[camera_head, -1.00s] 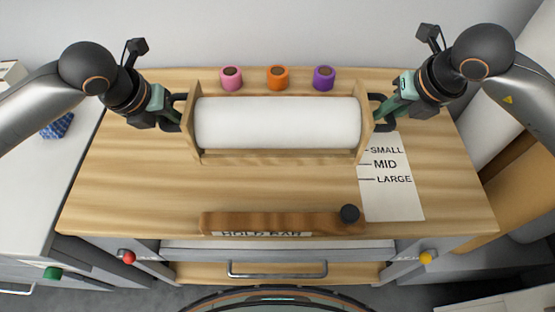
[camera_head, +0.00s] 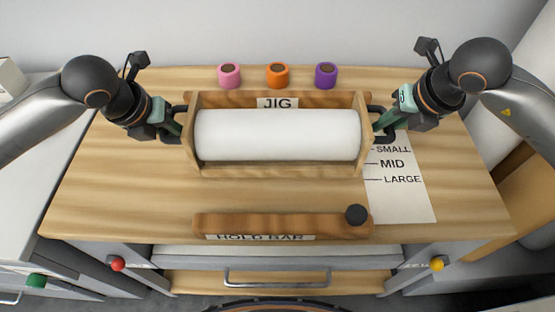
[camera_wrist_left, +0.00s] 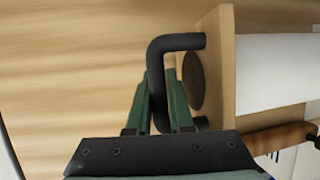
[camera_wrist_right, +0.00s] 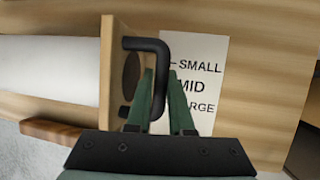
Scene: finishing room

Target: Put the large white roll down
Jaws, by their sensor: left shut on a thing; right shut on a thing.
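The large white roll (camera_head: 277,134) lies level between the two wooden end plates of a holder (camera_head: 192,130), in the middle of the table in the head view. Its ends show in the left wrist view (camera_wrist_left: 275,72) and the right wrist view (camera_wrist_right: 50,68). My left gripper (camera_head: 180,124) is shut on the black handle (camera_wrist_left: 158,75) of the left end plate. My right gripper (camera_head: 376,122) is shut on the black handle (camera_wrist_right: 150,48) of the right end plate. Whether the holder's underside touches the table cannot be told.
A wooden jig board (camera_head: 240,98) labelled JIG stands behind the roll. Pink (camera_head: 229,75), orange (camera_head: 277,75) and purple (camera_head: 325,75) small rolls stand at the back. A HOLD BAR (camera_head: 280,223) with a black knob lies in front. A SMALL/MID/LARGE card (camera_head: 405,200) lies at right.

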